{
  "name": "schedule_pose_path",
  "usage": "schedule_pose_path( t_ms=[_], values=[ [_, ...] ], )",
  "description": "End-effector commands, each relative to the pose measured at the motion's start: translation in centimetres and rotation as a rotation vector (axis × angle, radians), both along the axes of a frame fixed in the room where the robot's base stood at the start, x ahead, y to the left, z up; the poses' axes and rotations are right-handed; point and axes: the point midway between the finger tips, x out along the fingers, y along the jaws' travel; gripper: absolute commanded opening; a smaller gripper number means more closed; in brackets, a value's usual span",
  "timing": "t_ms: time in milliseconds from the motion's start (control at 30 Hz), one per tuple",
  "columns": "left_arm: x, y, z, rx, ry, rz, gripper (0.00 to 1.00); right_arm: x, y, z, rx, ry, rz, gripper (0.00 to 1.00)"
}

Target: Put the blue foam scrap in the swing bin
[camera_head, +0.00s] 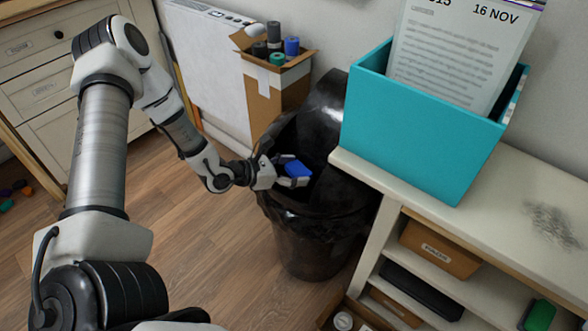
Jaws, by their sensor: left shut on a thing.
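The blue foam scrap (294,169) is a small blue block held between the fingers of my left gripper (291,174). The gripper is shut on it and reaches in from the left, over the mouth of the black swing bin (318,237). The bin stands on the floor beside the shelf unit and has a glossy dark body. Its dark lid part (329,98) stands up behind the opening. The inside of the bin is too dark to make out. My right gripper is not in view.
A cardboard box (271,94) with several coloured rolls stands behind the bin. A teal box (419,128) with papers sits on the white shelf unit (400,187) right of the bin. Drawers (44,95) stand at left. Wooden floor (203,262) is open in front.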

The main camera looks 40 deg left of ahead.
Motion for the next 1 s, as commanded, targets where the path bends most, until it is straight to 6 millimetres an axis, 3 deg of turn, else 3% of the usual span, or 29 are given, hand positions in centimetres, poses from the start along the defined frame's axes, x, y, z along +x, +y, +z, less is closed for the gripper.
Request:
schedule_pose_path(
  t_ms=[67, 100, 167, 567, 1000],
  values=[
    [0.0, 0.0, 0.1, 0.0, 0.0, 0.0, 0.6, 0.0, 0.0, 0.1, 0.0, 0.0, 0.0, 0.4],
    [0.0, 0.0, 0.1, 0.0, 0.0, 0.0, 0.81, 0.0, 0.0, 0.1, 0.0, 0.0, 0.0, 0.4],
    [0.0, 0.0, 0.1, 0.0, 0.0, 0.0, 1.0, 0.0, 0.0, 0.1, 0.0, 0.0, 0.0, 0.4],
    [0.1, 0.1, 1.0, -0.002, -0.002, 0.004, 1.0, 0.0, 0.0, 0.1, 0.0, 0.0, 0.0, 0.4],
    [0.1, 0.0, 9.3, -0.003, -0.004, 0.004, 1.0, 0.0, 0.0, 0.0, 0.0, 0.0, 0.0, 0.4]
  ],
)
